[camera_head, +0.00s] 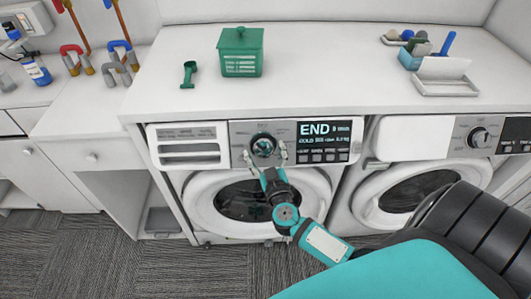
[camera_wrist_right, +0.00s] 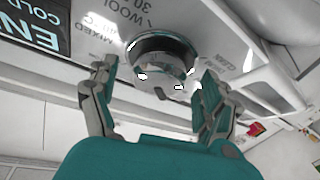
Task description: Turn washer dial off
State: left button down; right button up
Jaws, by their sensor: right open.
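The washer dial (camera_head: 263,146) is a round dark and chrome knob on the control panel of the left washer (camera_head: 190,146). Beside it the washer display (camera_head: 324,134) reads "END". My right gripper (camera_head: 265,155) is at the dial, with its fingers spread on either side of it. In the right wrist view the dial (camera_wrist_right: 162,60) sits between the two open fingertips (camera_wrist_right: 158,75). I cannot tell whether either finger touches it. The arm covers part of the washer door (camera_head: 235,195). My left gripper is not in view.
A second washer (camera_head: 410,180) stands to the right. On the white counter are a green lidded box (camera_head: 240,52), a green scoop (camera_head: 188,75) and a white tray (camera_head: 445,86) with small items.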

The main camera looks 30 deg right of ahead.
jog(key=shift+c, duration=0.3)
jog(key=c, duration=1.1)
jog(key=shift+c, duration=0.2)
jog(key=shift+m, duration=0.4)
jog(key=m+h, duration=0.1)
jog(key=m+h+p, duration=0.1)
jog(key=m, duration=0.1)
jog(key=m+g+h+p, duration=0.1)
jog(key=shift+w+a+m, duration=0.1)
jog(key=shift+a+m, duration=0.2)
jog(key=shift+m, duration=0.1)
jog(key=shift+w+a+m+g+h+p, duration=0.1)
jog(key=shift+m+g+h+p, duration=0.35)
jog(key=shift+m, duration=1.1)
jog(key=shift+w+a+m+g+h+p, duration=0.15)
jog(key=shift+m+g+h, duration=0.55)
jog(key=shift+m, duration=0.85)
jog(key=shift+s+d, duration=0.1)
